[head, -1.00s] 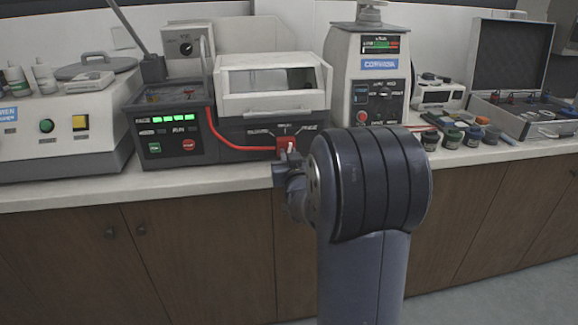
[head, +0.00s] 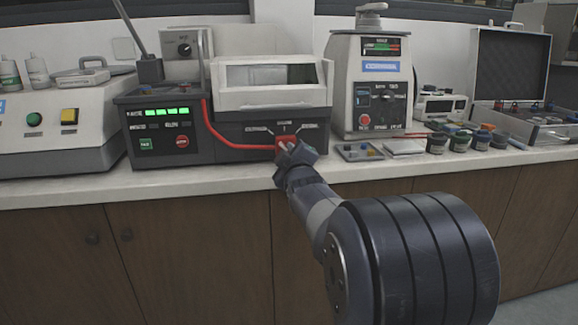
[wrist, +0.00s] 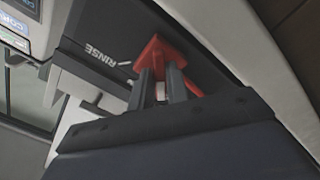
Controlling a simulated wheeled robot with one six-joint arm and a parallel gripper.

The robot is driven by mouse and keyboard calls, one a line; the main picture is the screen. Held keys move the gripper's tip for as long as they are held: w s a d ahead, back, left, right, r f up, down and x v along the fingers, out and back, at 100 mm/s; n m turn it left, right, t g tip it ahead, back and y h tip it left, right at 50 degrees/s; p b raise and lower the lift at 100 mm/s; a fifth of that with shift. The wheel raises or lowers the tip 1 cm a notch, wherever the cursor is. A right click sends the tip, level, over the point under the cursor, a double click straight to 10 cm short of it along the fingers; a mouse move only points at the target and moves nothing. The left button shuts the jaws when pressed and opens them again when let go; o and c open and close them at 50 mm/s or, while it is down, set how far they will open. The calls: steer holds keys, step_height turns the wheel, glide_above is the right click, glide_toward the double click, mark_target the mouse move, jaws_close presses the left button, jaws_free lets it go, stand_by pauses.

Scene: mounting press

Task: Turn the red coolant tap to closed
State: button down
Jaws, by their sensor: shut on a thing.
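The red coolant tap (head: 283,139) is on the front of the dark grey machine, under its clear-windowed cover. Small white labels are printed around it, too small to read in the head view. My gripper (head: 290,148) is at the tap, reaching in from the lower right. In the wrist view the two fingers of my gripper (wrist: 161,84) are shut on the red tap (wrist: 165,54), and a "RINSE" label shows just left of it. The fingers hide part of the tap, and I cannot tell exactly which label it points to.
A red hose (head: 225,143) runs along the machine front to the tap. A press (head: 377,85) stands to the right, with a small tray (head: 359,152) before it. Several dark jars (head: 437,143) stand farther right. Wooden cupboard fronts (head: 190,240) lie below the counter edge.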

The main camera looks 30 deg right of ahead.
steer(key=shift+f+n+b, duration=0.1)
steer(key=shift+n+b, duration=1.35)
steer(key=shift+n, duration=0.15)
steer(key=c, duration=1.3)
jaws_free()
steer(key=p+v, duration=0.1)
steer(key=v, duration=0.9)
steer(key=shift+s, duration=0.4)
steer(key=shift+w, duration=0.1)
